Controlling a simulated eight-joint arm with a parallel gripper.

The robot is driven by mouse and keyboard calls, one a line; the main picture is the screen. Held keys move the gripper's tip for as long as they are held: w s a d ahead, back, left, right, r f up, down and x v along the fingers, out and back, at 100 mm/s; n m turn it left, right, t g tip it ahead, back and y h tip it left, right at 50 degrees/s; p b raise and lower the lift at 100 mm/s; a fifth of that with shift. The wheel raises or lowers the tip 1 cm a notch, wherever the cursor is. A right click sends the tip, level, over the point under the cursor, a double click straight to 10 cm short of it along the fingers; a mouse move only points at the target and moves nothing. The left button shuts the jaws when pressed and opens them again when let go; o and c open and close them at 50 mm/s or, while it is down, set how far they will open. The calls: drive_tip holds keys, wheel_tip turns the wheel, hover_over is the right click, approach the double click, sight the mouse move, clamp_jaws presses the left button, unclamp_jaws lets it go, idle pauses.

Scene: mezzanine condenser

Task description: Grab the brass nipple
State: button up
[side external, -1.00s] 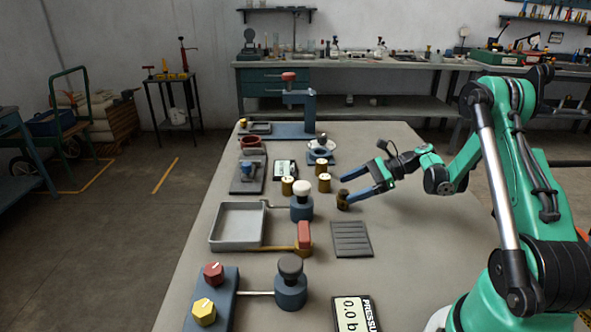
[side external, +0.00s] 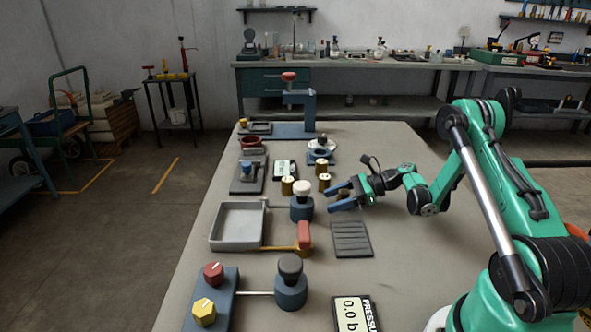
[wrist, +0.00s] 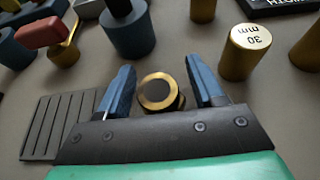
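The brass nipple (wrist: 155,93) is a short round brass piece with a dark round centre. In the wrist view it stands between the two blue fingers of my gripper (wrist: 161,66), close to the palm, with a visible gap on each side. In the side external view my gripper (side external: 333,198) is low over the table with its fingers spread and pointing left. There the nipple is mostly hidden by the fingers. The gripper is open, around the nipple and not closed on it.
A brass cylinder marked 30 mm (wrist: 247,55) stands beyond the right finger; other brass cylinders (side external: 287,187) stand nearby. A grooved dark mat (side external: 352,240) lies in front.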

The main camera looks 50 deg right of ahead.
clamp_jaws()
